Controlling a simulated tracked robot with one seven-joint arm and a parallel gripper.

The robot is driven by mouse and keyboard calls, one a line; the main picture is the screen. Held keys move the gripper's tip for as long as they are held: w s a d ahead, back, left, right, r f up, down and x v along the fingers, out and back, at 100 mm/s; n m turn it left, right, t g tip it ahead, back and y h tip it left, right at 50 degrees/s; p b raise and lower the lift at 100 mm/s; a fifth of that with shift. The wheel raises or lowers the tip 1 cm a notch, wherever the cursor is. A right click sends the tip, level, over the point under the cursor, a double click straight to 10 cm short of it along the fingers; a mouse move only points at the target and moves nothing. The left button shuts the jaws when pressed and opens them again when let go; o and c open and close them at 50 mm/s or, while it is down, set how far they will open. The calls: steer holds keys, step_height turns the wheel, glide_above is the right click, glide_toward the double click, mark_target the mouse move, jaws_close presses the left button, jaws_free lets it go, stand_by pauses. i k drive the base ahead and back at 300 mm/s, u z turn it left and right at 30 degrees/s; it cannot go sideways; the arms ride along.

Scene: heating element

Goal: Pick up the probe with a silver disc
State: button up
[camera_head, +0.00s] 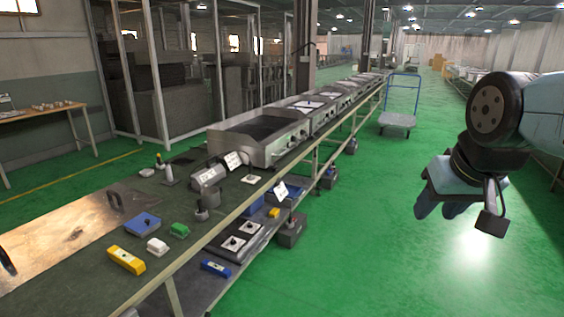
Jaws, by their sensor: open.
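My gripper (437,212) hangs at the right over the green floor, well away from the bench (60,290). It is open and nothing shows in it. Several small items stand on the bench. A small upright grey item with a thin stem (168,175) stands near its far edge and may be a probe. A dark upright item (201,212) stands nearer the front rail. At this size I cannot tell which of these, if either, is the probe with a silver disc.
A yellow tool (126,260), a white block (157,247), a green block (179,230) and a blue box (142,225) lie on the bench. A grey metal unit (258,137) stands farther along. A trolley (397,121) stands behind. Green floor is clear between bench and gripper.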

mark_target(251, 177)
steer(key=u, duration=0.15)
steer(key=i, duration=1.2)
steer(key=u, duration=0.25)
steer(key=i, duration=1.8)
steer(key=u, duration=0.05)
